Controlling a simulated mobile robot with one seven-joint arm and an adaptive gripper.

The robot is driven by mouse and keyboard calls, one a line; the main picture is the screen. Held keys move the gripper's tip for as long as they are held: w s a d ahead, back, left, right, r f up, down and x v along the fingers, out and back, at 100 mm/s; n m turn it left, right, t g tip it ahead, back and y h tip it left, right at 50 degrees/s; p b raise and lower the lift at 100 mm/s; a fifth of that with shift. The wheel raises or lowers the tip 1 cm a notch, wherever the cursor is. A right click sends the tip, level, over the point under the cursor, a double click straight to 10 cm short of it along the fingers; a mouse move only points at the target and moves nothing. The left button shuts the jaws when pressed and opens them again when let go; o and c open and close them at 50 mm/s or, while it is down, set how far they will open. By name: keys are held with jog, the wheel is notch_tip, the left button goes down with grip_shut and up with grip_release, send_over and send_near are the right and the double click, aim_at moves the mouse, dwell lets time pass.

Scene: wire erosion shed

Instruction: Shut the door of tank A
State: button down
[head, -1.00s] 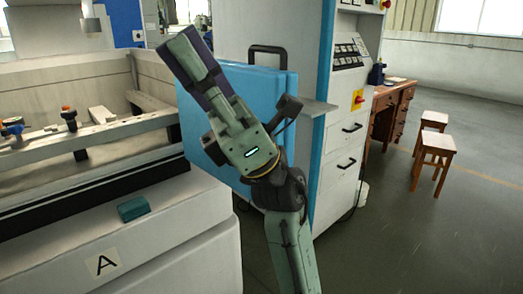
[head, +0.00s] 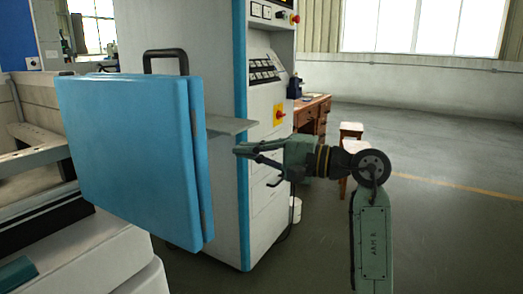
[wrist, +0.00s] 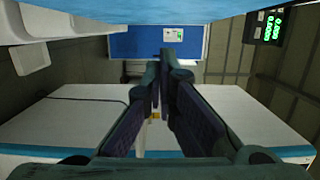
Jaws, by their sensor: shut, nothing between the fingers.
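The door of tank A (head: 130,165) is a thick light-blue panel. In the head view it stands open, sticking out from the right end of the tank (head: 35,165), with a black handle (head: 165,54) above its top edge. My gripper (head: 238,150) is to the right of the door, pointing left towards its right edge. A small gap shows between them in the picture; I cannot tell the true distance. In the wrist view my gripper's fingers (wrist: 158,75) meet at the tips with nothing between them. A blue band crosses the top of that view.
A white and blue machine cabinet (head: 268,170) with a control panel stands behind the door and gripper. A grey shelf (head: 227,125) juts out near my gripper. The floor at right is clear.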

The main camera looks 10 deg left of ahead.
jog(key=s+a+p, duration=0.1)
jog(key=s+a, duration=0.2)
jog(key=a, duration=0.2)
jog(key=shift+a+p, duration=0.2)
jog(key=shift+p, duration=0.1)
